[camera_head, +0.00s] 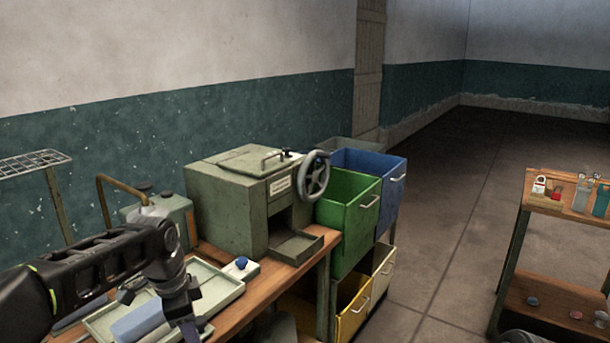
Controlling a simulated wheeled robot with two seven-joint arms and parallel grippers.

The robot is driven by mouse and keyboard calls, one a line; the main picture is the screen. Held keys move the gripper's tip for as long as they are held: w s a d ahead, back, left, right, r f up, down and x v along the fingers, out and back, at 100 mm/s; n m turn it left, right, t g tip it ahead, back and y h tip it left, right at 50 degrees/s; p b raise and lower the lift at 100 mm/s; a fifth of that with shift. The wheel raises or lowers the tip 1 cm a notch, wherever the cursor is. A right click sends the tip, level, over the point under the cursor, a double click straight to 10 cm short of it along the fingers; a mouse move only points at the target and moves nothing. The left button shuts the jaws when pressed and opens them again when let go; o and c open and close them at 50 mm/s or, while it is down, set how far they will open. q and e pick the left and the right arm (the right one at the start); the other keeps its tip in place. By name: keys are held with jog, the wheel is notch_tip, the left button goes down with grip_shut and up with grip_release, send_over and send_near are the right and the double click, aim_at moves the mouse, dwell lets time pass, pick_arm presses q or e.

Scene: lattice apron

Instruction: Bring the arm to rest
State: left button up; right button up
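My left arm comes in from the left, and its gripper (188,322) points down over the workbench (262,287) at the lower left. The gripper is above or in front of a pale green tray (222,292). A grey-blue block-like object (138,322) lies in the tray beside the gripper. I cannot tell whether the fingers are apart or touch anything. My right gripper is not in view.
A green metal machine with a handwheel (240,200) stands behind the tray. Green (347,222) and blue (392,185) bins stand right of the bench. A wooden shelf stand (530,205) is at the far right. The floor between is clear.

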pick_arm(q)
jog(key=w+d+f+n+t+h, duration=0.2)
jog(key=d+f+n, duration=0.4)
jog(key=d+f, duration=0.45)
jog(key=s+d+f+n+h, duration=0.1)
jog(key=s+f+n, duration=0.15)
jog(key=f, duration=0.45)
jog(key=s+d+f+n, duration=0.2)
jog(key=s+f, duration=0.2)
jog(key=f, duration=0.3)
jog(key=s+d+f+n+g, duration=0.1)
jog(key=s+f, duration=0.5)
jog(key=s, duration=0.6)
jog(key=s+d+f+n+g, duration=0.1)
jog(key=s+f+n+g, duration=0.1)
jog(key=s+f, duration=0.5)
jog(key=s+n, duration=0.1)
jog(key=s, duration=0.4)
jog(key=shift+s+d+f, duration=0.15)
jog(key=shift+d+f, duration=0.1)
jog(key=shift+f, duration=0.05)
jog(key=shift+n, duration=0.25)
